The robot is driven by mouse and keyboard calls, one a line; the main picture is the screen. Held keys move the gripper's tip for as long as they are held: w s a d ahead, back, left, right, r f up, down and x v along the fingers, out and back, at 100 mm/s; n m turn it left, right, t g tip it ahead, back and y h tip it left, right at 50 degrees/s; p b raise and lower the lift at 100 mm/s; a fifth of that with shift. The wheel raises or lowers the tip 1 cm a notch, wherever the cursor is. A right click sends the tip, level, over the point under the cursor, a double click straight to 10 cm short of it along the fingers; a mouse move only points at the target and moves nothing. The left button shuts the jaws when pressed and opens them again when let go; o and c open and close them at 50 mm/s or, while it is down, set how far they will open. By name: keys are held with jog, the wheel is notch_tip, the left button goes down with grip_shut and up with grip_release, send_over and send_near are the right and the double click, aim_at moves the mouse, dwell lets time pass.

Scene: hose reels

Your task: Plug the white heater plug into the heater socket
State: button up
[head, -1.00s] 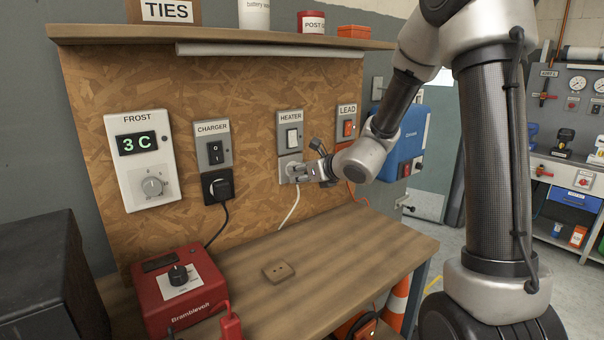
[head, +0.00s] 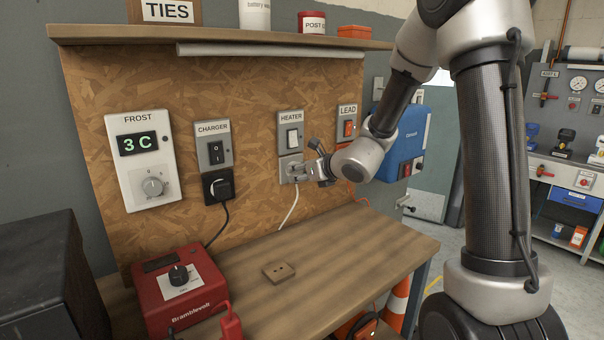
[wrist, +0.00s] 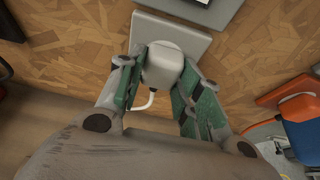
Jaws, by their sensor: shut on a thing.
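The heater socket (head: 283,170) is a grey plate below the HEATER switch (head: 292,136) on the chipboard panel. It also shows in the wrist view (wrist: 195,42). The white heater plug (wrist: 165,72) is up against this plate, over its lower middle, with its white cord (head: 290,212) hanging to the bench. My gripper (wrist: 162,62) is shut on the plug, with a green-padded finger on either side. In the head view my gripper (head: 303,171) is at the socket and covers most of the plug. The pins are hidden; I cannot tell how deep they sit.
A black plug (head: 221,187) is in the charger socket to the left. The LEAD switch (head: 348,129) and an orange cord are close on the right. A red Bramblevolt charger (head: 180,290) and a small brown socket block (head: 278,271) are on the bench. A shelf (head: 230,38) overhangs the panel.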

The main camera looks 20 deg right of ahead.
jog(key=shift+w, duration=0.1)
jog(key=o, duration=1)
jog(key=v, duration=1.2)
